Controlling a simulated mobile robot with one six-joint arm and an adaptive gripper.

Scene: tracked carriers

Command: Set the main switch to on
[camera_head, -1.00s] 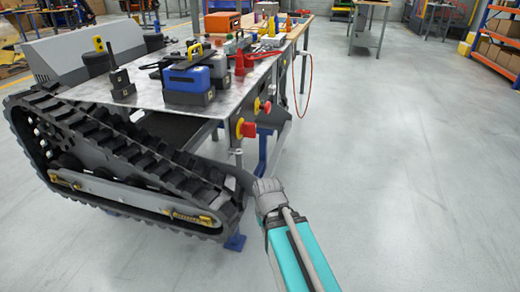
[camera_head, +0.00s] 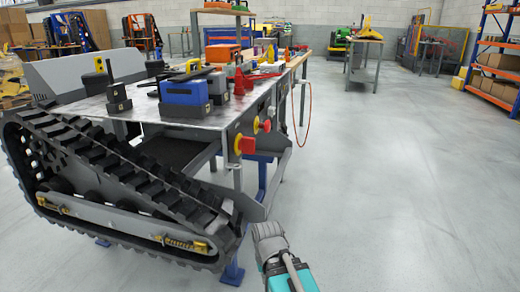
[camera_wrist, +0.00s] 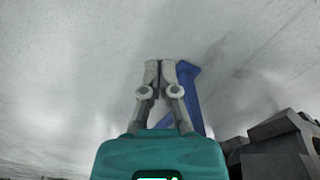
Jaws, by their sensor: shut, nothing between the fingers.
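Two red knobs on yellow backings sit on the side of the tracked carrier, below its metal top. The nearer, larger red knob (camera_head: 247,146) is at the corner; a smaller red knob (camera_head: 266,125) is farther back. I cannot tell which is the main switch or read a setting. My gripper (camera_wrist: 160,64) shows in the wrist view with its grey fingers together and empty, over pale floor. Neither knob shows there. In the head view my arm's grey end is below and right of the nearer knob, apart from it; the fingers cannot be made out.
The black track (camera_head: 120,185) fills the left, near my arm. A blue leg (camera_wrist: 191,98) stands close beside the fingers in the wrist view. A red cable (camera_head: 309,105) hangs farther back. Floor at right is clear.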

